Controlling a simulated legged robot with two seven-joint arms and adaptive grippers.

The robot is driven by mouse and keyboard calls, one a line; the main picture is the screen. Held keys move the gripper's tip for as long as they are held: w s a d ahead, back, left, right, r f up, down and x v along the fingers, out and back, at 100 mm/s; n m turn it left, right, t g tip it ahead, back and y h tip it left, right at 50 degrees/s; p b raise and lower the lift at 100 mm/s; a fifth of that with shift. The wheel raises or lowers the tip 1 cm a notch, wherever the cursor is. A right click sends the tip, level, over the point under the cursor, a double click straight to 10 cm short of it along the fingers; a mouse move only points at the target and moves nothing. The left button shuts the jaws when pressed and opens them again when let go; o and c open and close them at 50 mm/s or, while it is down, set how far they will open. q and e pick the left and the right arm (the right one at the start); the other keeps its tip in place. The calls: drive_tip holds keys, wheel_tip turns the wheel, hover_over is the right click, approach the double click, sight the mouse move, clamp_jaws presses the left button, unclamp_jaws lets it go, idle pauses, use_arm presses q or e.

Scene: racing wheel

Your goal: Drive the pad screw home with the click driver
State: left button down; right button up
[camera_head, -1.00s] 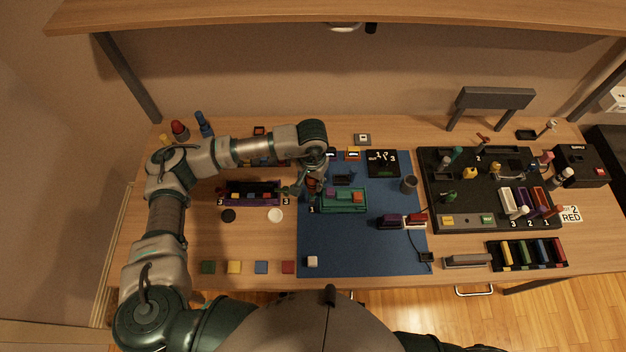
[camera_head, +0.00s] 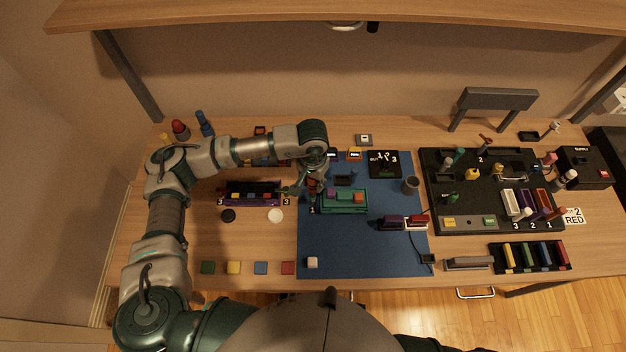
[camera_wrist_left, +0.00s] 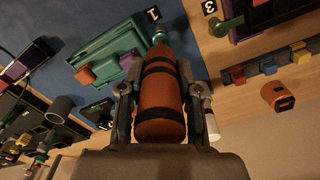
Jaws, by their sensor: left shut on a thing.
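The click driver, an orange handle with black bands (camera_wrist_left: 160,112), is between the fingers of my left gripper (camera_wrist_left: 161,90) in the left wrist view. In the head view my left gripper (camera_head: 309,184) is over the left end of a green tray (camera_head: 345,211), by the label 1. My left gripper is shut on the driver. The driver's far end points to a teal piece (camera_wrist_left: 159,37) at that tray end. The pad screw cannot be made out; the driver and gripper hide that spot. My right gripper is not in view.
The green tray sits on a blue mat (camera_head: 350,248). A purple tray (camera_head: 238,203) is to its left, with a black and a white disc (camera_head: 275,215) in front. A dark cup (camera_head: 410,185) and a black tool board (camera_head: 437,190) are to the right. The mat's front is mostly clear.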

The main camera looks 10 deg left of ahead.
use_arm(q)
drive_tip(key=shift+f+b, duration=0.35)
drive_tip(key=shift+f, duration=0.05)
idle(0.8)
drive_tip(key=shift+s+f+b, duration=0.1)
drive_tip(key=shift+b, duration=0.4)
idle(0.5)
wheel_tip(320, 180, up, 2)
drive_tip(key=shift+r+p, duration=0.1)
drive_tip(key=shift+p, duration=0.25)
drive_tip(key=shift+r+p, duration=0.4)
drive_tip(key=shift+r, duration=1.6)
